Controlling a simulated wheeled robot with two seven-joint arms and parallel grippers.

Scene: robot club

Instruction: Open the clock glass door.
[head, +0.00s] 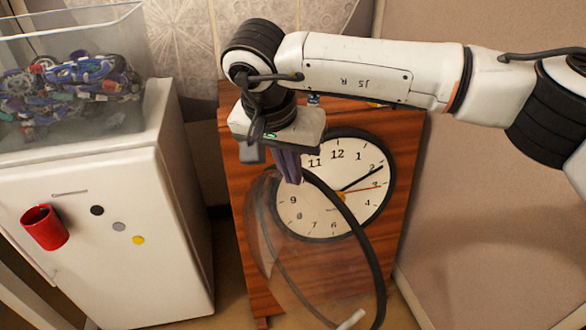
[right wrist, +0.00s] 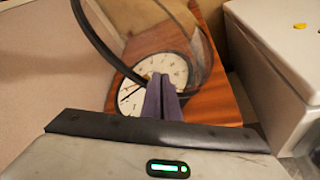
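A wall-style clock with a white face (head: 345,175) and black ring is set in a reddish wooden panel (head: 240,200). Its round glass door has a black rim (head: 368,240) and a clear bulging pane; it stands swung out from the face, at an angle. A small pale handle (head: 352,319) shows at the rim's lower end. My right gripper (head: 289,178) has its purple fingers by the upper part of the rim, in front of the face. In the right wrist view the fingers (right wrist: 160,82) look shut together; whether they touch the rim is unclear. My left gripper is out of view.
A white fridge (head: 150,235) stands left of the clock, with a red mug (head: 45,228) and round magnets on its front. A clear bin (head: 70,135) of colourful parts sits on top. A beige panel (head: 490,220) borders the right side.

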